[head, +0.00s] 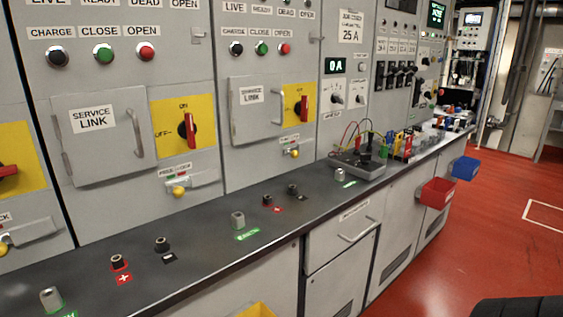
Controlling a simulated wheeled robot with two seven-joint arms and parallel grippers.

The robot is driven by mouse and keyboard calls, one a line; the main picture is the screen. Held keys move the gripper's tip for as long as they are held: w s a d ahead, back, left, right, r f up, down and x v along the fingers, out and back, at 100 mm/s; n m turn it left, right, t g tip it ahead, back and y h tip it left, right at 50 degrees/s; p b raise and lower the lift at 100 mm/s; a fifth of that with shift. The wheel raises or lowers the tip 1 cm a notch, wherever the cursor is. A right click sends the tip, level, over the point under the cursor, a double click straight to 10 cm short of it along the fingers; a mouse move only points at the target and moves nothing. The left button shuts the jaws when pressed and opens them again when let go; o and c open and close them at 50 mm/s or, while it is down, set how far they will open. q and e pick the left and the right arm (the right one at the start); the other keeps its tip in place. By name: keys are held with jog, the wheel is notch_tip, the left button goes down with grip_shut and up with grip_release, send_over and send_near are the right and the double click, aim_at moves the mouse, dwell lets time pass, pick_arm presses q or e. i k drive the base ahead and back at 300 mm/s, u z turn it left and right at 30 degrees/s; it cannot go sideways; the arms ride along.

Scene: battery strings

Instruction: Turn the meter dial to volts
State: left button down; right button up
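A grey box-like instrument (356,169) lies on the dark bench top, right of the middle. A dark upright part and red, yellow and green wires show at it. It looks like the meter, but it is too small to tell its dial or any setting. A separate panel display (335,66) on the cabinet above reads 0 A, with small knobs below it. Neither of my grippers is in view.
The bench top (205,245) carries several posts with red, black and green markings. Grey cabinets with red switches (188,130) on yellow plates stand behind it. Red (438,193) and blue (465,168) bins hang from the front.

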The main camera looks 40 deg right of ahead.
aim_at(365, 160)
jog(key=z, duration=2.45)
jog(key=k, duration=1.3)
jog(key=z, duration=0.8)
jog(key=i, duration=1.9)
jog(key=u, duration=1.1)
jog(key=i, duration=1.15)
jog(key=u, duration=1.25)
